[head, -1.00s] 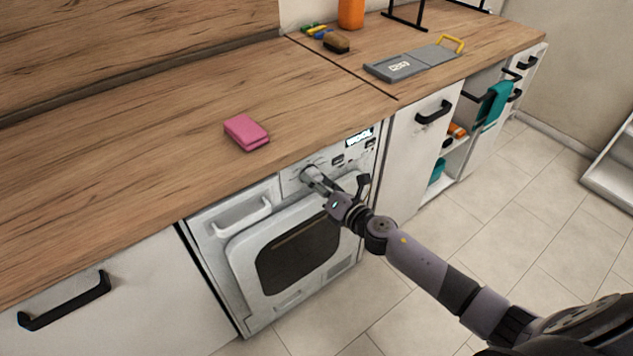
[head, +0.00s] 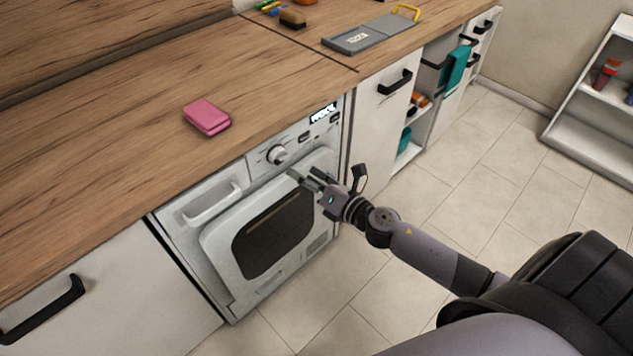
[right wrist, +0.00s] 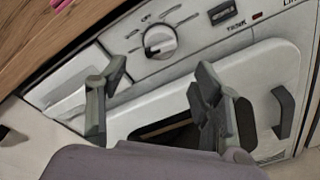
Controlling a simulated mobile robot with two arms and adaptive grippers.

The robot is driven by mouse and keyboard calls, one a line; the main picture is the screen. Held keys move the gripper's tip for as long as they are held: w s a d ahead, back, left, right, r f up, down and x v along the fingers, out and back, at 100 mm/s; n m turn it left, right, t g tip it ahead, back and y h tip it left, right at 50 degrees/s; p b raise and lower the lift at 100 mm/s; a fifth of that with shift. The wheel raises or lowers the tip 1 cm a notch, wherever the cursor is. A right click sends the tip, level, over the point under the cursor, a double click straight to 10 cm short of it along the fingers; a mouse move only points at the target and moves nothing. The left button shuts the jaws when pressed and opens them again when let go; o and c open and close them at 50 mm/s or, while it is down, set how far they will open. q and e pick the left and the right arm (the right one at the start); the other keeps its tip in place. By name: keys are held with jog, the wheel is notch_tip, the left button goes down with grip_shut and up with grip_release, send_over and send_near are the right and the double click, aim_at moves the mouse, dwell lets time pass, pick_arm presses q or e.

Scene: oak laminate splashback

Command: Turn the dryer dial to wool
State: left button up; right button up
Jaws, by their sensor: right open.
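The dryer (head: 222,215) is white and built in under the counter, with its door shut. Its round silver dial (head: 277,155) sits on the top panel; it also shows in the right wrist view (right wrist: 160,42), with marks and an OFF label around it. The lit display (head: 323,113) right of the dial carries a short word that looks like WOOL. My right gripper (head: 304,177) is open and empty, in front of the door's upper part, below and right of the dial and apart from it. In the right wrist view its fingers (right wrist: 150,85) are spread below the dial. My left gripper is out of view.
A drawer handle (head: 210,204) is left of the dial, and a dark door latch (right wrist: 283,112) is at the right. A pink sponge (head: 207,116) and a grey board (head: 368,35) lie on the wooden counter (head: 120,150). The tiled floor in front is clear.

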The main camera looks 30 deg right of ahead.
jog(key=shift+v, duration=2)
jog(key=shift+f, duration=0.1)
jog(key=s+d+f+m+g+h+p, duration=0.15)
jog(key=f+m, duration=0.25)
jog(key=f, duration=0.4)
jog(key=s+d+f+m+g+h+b, duration=0.1)
jog(key=s+d+f+m+h, duration=0.15)
jog(key=f+m, duration=0.4)
jog(key=s+d+f+m+g+h+p, duration=0.1)
jog(key=s+f+m+g, duration=0.15)
jog(key=s+f, duration=0.45)
jog(key=s+d+f+m+g, duration=0.1)
jog(key=s+f+m+g, duration=0.2)
jog(key=f, duration=0.7)
jog(key=s+a+f+m+g, duration=0.2)
jog(key=s+f+m, duration=0.2)
jog(key=s, duration=0.5)
jog(key=s+a+f+m+g+p, duration=0.1)
jog(key=s+a+f+m+g, duration=0.1)
jog(key=s, duration=0.8)
jog(key=s+a+f+m+g, duration=0.3)
jog(key=s+f+m, duration=0.3)
jog(key=s+f, duration=0.2)
jog(key=shift+s+a+f+p, duration=0.3)
jog(key=shift+s+a, duration=0.35)
jog(key=shift+s, duration=0.2)
jog(key=shift+c, duration=0.5)
